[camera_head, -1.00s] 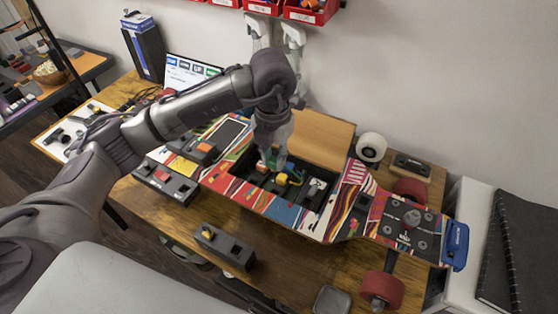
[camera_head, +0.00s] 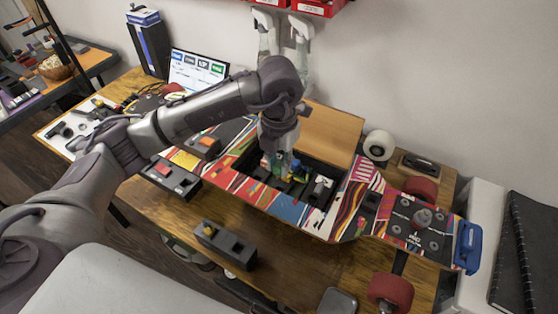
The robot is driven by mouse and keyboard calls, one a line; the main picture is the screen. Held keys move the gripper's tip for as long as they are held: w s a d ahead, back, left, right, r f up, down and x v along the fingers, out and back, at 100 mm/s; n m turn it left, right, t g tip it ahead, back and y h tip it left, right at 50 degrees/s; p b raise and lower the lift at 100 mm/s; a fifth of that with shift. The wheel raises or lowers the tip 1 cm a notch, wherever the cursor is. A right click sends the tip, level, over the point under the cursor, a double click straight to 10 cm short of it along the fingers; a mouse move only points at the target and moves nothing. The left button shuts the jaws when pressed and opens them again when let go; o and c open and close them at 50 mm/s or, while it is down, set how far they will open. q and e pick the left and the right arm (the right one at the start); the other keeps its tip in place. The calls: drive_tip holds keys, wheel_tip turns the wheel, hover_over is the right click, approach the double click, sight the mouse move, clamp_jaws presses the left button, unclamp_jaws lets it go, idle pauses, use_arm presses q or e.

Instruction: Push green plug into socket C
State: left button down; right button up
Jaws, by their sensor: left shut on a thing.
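The colourful skateboard deck (camera_head: 285,206) lies across the workbench with an open black compartment (camera_head: 312,199) in its middle. My left gripper (camera_head: 278,166) reaches down into the left part of this compartment. It is shut on the green plug (camera_head: 279,159), of which only a little green shows between the fingers. A yellow piece (camera_head: 296,165) shows just right of the fingers. A grey-white connector (camera_head: 320,188) sits in the right part of the compartment. The socket labels are too small to read, and the gripper hides the spot below it. My right gripper is not in view.
A dark block with sockets (camera_head: 225,245) stands on the bench in front of the deck. Another block with a red piece (camera_head: 170,177) is to its left. A white wheel (camera_head: 379,145) and red wheels (camera_head: 390,291) are at the right. Red bins (camera_head: 318,8) hang above.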

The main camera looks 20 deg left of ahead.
sight(279, 175)
use_arm(q)
drive_tip(key=shift+f+b, duration=1.4)
drive_tip(key=shift+f, duration=0.55)
drive_tip(key=shift+f+b, duration=0.65)
drive_tip(key=shift+f+b, duration=0.55)
drive_tip(key=shift+b, duration=0.25)
idle(1.0)
drive_tip(key=shift+f+b, duration=0.4)
drive_tip(key=shift+f, duration=0.1)
idle(0.7)
drive_tip(key=c, duration=0.6)
unclamp_jaws()
drive_tip(key=shift+r, duration=0.25)
drive_tip(key=shift+r+p, duration=0.85)
drive_tip(key=shift+r, duration=0.45)
